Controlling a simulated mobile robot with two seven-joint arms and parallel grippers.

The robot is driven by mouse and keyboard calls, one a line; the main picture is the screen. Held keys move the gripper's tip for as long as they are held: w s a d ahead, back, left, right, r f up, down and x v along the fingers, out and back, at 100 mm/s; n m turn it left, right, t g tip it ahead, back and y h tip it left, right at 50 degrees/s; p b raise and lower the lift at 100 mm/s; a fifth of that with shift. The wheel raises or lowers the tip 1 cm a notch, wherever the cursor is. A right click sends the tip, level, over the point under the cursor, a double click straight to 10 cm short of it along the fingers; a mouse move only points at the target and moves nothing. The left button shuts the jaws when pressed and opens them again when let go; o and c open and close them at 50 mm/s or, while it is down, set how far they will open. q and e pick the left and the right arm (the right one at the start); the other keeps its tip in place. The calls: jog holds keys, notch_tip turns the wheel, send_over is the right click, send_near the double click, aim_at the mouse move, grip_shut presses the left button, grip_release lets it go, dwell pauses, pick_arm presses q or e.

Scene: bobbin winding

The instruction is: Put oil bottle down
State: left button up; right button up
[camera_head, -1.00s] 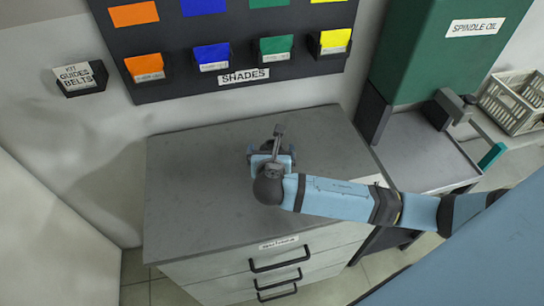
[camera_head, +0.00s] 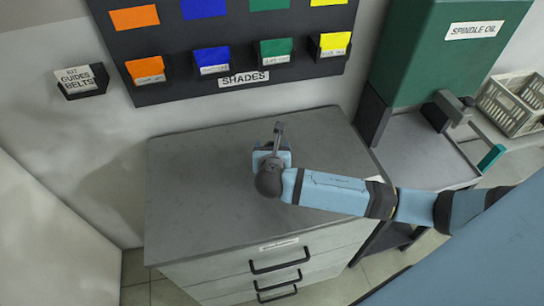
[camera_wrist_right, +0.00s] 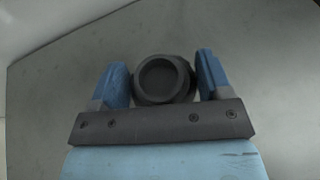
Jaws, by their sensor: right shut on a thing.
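My right gripper (camera_head: 270,146) is over the grey top of the drawer cabinet (camera_head: 205,200), seen from above in the head view. In the right wrist view its two blue fingers stand on either side of a dark round thing with a recessed round top (camera_wrist_right: 162,78), which I take to be the oil bottle. The gripper is shut on it. In the head view the bottle is mostly hidden by the gripper and wrist. I cannot tell whether its base touches the cabinet top. My left gripper is not in view.
The cabinet top around the gripper is clear. Behind it hangs a dark wall board (camera_head: 170,87) with coloured bins labelled SHADES. A green SPINDLE OIL unit (camera_head: 430,60) with a grey tray stands at right, and a pale crate (camera_head: 510,105) lies beyond it.

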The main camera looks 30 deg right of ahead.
notch_tip(320, 180, up, 20)
dwell(0.6)
jog(key=shift+b, duration=0.3)
